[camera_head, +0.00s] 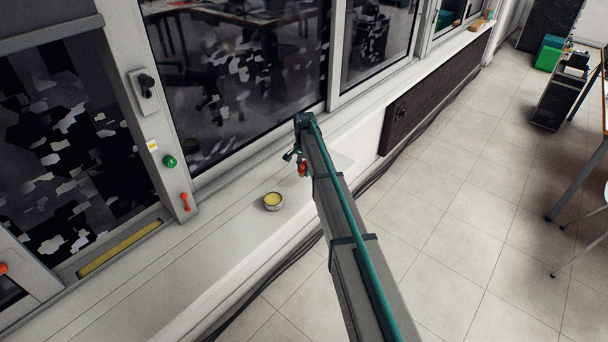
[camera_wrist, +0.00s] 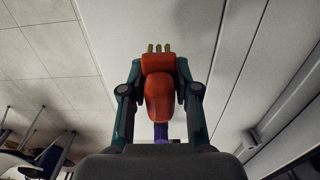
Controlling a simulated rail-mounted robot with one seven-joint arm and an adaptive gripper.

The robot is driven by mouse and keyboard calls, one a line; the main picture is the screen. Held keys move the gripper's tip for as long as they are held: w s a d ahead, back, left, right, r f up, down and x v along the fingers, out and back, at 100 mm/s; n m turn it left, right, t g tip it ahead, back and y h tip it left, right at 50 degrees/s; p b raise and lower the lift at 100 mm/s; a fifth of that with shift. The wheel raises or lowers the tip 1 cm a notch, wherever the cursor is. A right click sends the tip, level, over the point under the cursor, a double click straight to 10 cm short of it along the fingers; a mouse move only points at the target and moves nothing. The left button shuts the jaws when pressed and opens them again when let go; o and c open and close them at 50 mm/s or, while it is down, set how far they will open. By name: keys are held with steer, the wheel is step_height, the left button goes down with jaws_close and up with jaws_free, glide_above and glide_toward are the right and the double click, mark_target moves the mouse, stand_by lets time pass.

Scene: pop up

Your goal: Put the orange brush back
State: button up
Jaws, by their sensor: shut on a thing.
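My gripper (camera_wrist: 160,80) is shut on the orange brush (camera_wrist: 158,96) in the wrist view. The brush lies between the two fingers, with its short pale yellowish bristles pointing up in the picture, away from the palm. In the head view my gripper (camera_head: 296,157) is over the white window ledge, near its right edge. A small part of the orange brush (camera_head: 303,169) shows just below it; the rest is hidden by the gripper and my arm.
A small round tin with yellow contents (camera_head: 273,201) stands on the ledge (camera_head: 225,225), left of and nearer than my gripper. A green knob (camera_head: 169,161) and a small orange-red piece (camera_head: 185,202) are on the window frame. Tiled floor (camera_head: 480,230) lies open to the right.

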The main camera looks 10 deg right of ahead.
mark_target(304, 180)
steer(key=shift+w+f, duration=0.15)
steer(key=shift+w, duration=0.05)
steer(key=shift+w+f+p, duration=0.15)
steer(key=shift+f+p, duration=0.15)
steer(key=shift+f, duration=0.65)
steer(key=shift+w+f+p, duration=0.1)
steer(key=shift+f+p, duration=0.2)
steer(key=shift+f, duration=0.6)
steer(key=shift+f, duration=0.1)
steer(key=o, duration=1)
step_height(304, 180, up, 12)
steer(key=shift+r+b, duration=0.15)
steer(key=shift+b, duration=0.9)
